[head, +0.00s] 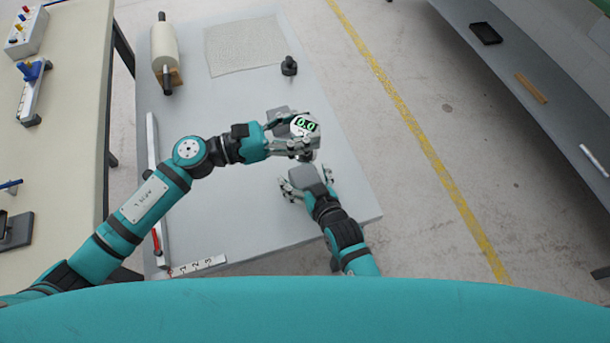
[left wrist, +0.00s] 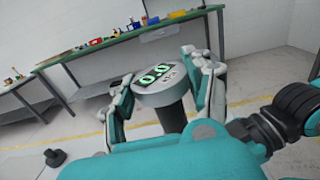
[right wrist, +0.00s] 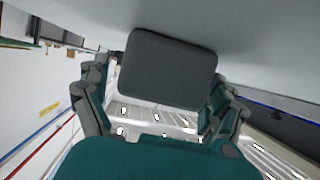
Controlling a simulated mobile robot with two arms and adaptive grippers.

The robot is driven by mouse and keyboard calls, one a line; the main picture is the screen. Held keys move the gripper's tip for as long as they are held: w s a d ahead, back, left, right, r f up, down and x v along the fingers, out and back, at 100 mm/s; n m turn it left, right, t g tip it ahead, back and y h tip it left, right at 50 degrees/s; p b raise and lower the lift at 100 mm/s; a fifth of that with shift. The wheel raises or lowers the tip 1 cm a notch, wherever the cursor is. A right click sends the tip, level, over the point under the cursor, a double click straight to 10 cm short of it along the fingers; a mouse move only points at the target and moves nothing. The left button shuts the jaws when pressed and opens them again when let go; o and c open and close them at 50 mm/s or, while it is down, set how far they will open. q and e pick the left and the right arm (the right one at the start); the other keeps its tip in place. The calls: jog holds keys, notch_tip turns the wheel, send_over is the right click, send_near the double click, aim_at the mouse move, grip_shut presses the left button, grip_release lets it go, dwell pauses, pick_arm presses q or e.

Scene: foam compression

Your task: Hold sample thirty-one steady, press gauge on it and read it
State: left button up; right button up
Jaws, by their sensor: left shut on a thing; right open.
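The gauge (head: 306,124) is a round grey instrument with a green display reading 0.0. My left gripper (head: 293,137) is shut on it; its face and dark stem also show in the left wrist view (left wrist: 168,74). A grey foam block (head: 304,176) lies on the table just below the gauge in the head view. My right gripper (head: 309,183) is open with its fingers on either side of this block. The block fills the middle of the right wrist view (right wrist: 170,68). No number is readable on it, and I cannot tell whether the gauge touches it.
Another grey block (head: 275,113) is partly hidden behind my left gripper. A dark knobbed object (head: 289,66), a pale textured sheet (head: 243,47) and a white roll (head: 163,46) lie farther back. A numbered strip (head: 197,266) is at the front left. The table's right side is clear.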

jog(key=c, duration=1.1)
pick_arm(q)
jog(key=shift+d+f+n+t+y, duration=0.15)
jog(key=shift+f+n+t+y, duration=0.15)
jog(key=shift+f+n+t, duration=0.25)
jog(key=f+n+t, duration=0.1)
jog(key=t+y, duration=0.1)
jog(key=t, duration=0.1)
jog(key=shift+s+d+f+n, duration=0.1)
jog(key=shift+f+n, duration=0.25)
jog(key=shift+f+n+t+y, duration=0.5)
jog(key=shift+t+y, duration=0.15)
jog(key=shift+y, duration=0.05)
pick_arm(e)
jog(key=shift+c, duration=0.2)
pick_arm(q)
jog(key=shift+a+f, duration=0.2)
jog(key=shift+f, duration=2.05)
